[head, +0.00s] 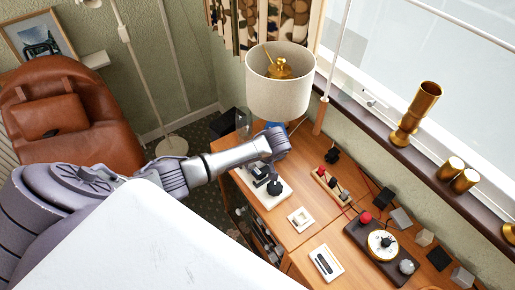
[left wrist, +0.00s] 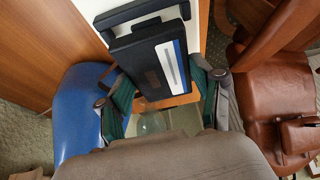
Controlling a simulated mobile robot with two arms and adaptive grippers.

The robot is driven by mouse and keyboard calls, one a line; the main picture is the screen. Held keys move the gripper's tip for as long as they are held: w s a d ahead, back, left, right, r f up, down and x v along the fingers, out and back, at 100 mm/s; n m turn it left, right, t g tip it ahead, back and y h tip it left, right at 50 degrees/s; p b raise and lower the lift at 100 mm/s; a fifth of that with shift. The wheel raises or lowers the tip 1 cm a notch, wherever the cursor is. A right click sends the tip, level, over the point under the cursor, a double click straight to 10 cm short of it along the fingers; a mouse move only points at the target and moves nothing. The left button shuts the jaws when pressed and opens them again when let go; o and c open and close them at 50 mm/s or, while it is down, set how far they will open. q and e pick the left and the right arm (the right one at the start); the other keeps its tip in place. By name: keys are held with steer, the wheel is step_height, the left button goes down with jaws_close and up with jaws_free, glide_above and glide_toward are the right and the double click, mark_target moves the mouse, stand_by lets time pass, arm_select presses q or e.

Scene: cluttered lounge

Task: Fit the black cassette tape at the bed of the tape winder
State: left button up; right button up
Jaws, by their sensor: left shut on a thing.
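The black cassette tape (left wrist: 152,62), with a white and blue label, is between the green-padded fingers of my left gripper (left wrist: 163,82) in the left wrist view. The gripper is shut on it. In the left wrist view a black frame (left wrist: 128,13) on the white base shows just beyond the tape. I cannot tell whether tape and frame touch. My right gripper is not in view.
A lamp (head: 282,90) stands behind my left gripper; its blue base (left wrist: 78,112) is close beside the fingers. A strip with colored knobs (head: 330,188), a small white switch plate (head: 300,219) and a dark device with a dial (head: 373,258) share the wooden desk (head: 298,246).

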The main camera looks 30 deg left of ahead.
arm_select(q)
steer(key=shift+p, duration=0.9)
stand_by(1.5)
steer(key=shift+f+b, duration=0.6)
steer(key=shift+f, duration=0.3)
steer(key=o, duration=1.2)
steer(key=shift+r, duration=0.1)
steer(key=v, duration=1.1)
steer(key=shift+s+d+r, duration=0.1)
steer(key=shift+d+r, duration=0.05)
steer(key=shift+r, duration=0.25)
